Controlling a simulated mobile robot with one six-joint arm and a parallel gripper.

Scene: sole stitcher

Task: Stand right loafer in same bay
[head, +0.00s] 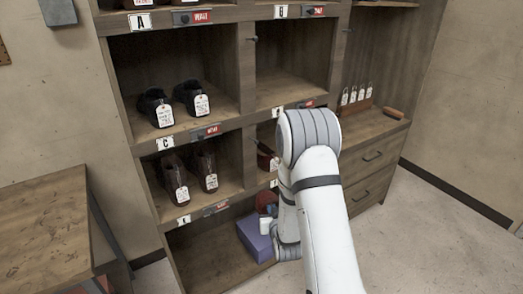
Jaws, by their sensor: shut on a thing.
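A dark reddish loafer (263,160) with a white tag stands in the middle-right bay, partly hidden behind my arm. My gripper (266,224) is low in front of the shelf, left of my wrist, and its fingers are mostly hidden. It is shut on a dark red thing, which I take for the right loafer (266,200), just above a purple box (255,238) in the bottom bay. Only part of this loafer shows, so I cannot tell its tilt.
Two black tagged shoes (177,104) stand in the bay above left, and two brown tagged shoes (190,175) in the bay below it. The upper-right bay (285,85) is empty. A workbench (45,225) stands at left; drawers (372,165) are at right.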

